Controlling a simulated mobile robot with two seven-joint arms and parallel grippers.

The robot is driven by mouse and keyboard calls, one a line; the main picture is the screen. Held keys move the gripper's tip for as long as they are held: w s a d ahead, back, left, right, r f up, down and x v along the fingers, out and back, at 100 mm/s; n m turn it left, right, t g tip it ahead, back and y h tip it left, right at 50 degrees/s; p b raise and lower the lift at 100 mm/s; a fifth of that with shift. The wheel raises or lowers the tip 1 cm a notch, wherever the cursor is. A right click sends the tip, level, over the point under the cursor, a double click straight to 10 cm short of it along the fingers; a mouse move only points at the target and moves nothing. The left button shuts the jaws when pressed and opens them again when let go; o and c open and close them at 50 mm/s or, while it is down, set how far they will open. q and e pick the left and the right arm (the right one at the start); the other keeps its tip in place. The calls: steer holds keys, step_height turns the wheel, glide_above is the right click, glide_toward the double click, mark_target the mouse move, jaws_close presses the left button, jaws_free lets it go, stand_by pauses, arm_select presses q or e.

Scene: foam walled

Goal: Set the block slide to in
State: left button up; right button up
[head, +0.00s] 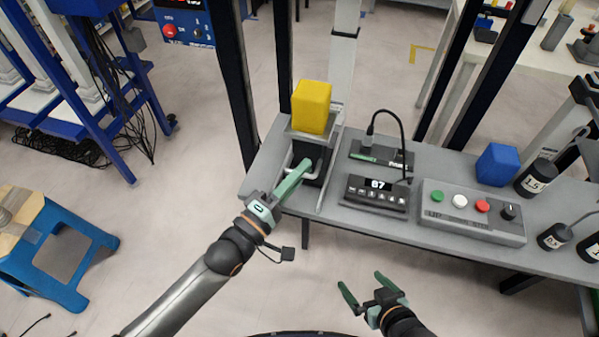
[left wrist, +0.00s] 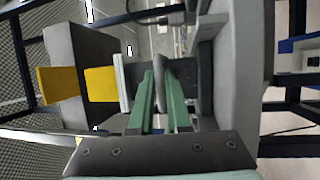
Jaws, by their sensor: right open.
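The block slide (head: 341,139) is a grey rail unit at the left end of the grey table. A yellow block (head: 311,106) sits on its carriage, above a dark body with a pale grey loop handle (head: 317,173). My left gripper (head: 304,169) reaches the handle from the front left. In the left wrist view its green fingers (left wrist: 160,100) are close together, one on each side of the grey handle bar (left wrist: 160,72). The fingers partly hide the handle. My right gripper (head: 362,288) is open and empty, in front of the table's front edge.
On the table (head: 262,172) are a display box reading 67 (head: 376,194), a button box (head: 472,212), a blue block (head: 497,165) and dark weights (head: 536,178). A blue stool (head: 60,255) stands at the left. The floor before the table is clear.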

arm_select(q)
steer(key=o, duration=0.4)
steer(key=shift+s, duration=0.1)
steer(key=v, duration=1.2)
steer(key=shift+s+a, duration=0.1)
steer(key=shift+a, duration=0.05)
